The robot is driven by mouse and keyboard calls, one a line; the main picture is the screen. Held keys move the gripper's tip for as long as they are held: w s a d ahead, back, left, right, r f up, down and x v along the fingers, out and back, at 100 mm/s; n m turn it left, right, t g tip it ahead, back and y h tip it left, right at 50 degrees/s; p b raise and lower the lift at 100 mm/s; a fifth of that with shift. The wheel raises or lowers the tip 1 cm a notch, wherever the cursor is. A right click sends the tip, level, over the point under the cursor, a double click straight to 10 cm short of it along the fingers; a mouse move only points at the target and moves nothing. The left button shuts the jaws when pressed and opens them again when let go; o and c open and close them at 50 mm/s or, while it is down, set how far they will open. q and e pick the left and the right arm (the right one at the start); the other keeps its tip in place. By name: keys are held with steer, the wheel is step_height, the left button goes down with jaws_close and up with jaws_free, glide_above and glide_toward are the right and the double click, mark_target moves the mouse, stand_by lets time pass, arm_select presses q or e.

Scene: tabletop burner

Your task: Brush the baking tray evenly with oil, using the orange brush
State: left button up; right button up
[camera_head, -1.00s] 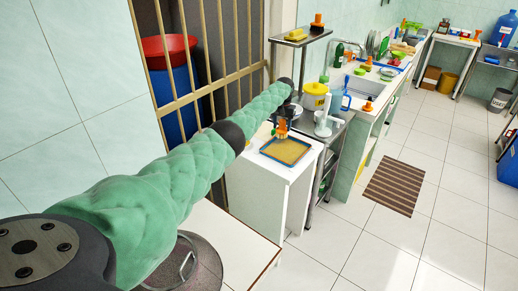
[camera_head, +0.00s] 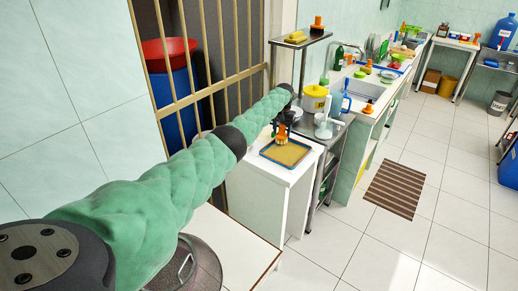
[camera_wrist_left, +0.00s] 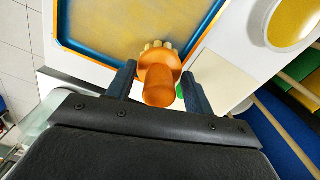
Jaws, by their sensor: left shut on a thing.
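The baking tray (camera_head: 264,154), with a blue rim and tan-yellow inside, lies flat on a white cabinet top. Its rim also shows at the top of the left wrist view (camera_wrist_left: 77,47). My left gripper (camera_head: 285,125) is over the tray's far side. In the left wrist view, its two dark fingers (camera_wrist_left: 158,88) stand either side of the orange brush (camera_wrist_left: 160,84) and are shut on it. The brush's pale bristles (camera_head: 281,142) point toward the tray near its rim; I cannot tell whether they touch. My right gripper is not in view.
A yellow pot (camera_head: 315,99) and a blue-handled jug stand on the metal shelf right of the cabinet. A white-rimmed round thing with yellow inside (camera_wrist_left: 293,18) shows in the wrist view. A raised shelf (camera_head: 300,39) stands behind my arm. Barred gate at left.

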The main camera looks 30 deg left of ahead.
arm_select(q)
steer(key=shift+c, duration=0.7)
steer(key=shift+f+b, duration=0.45)
steer(key=shift+f, duration=0.15)
steer(key=shift+d+r, duration=0.1)
stand_by(0.4)
steer(key=shift+d+p, duration=0.15)
steer(key=shift+p, duration=0.25)
steer(key=shift+d+p, duration=0.9)
steer(key=shift+d, duration=0.1)
steer(key=shift+s+d, duration=0.1)
steer(key=shift+d, duration=0.05)
steer(key=shift+s+d+p, duration=0.1)
steer(key=shift+d+p, duration=1)
steer(key=shift+d, duration=0.3)
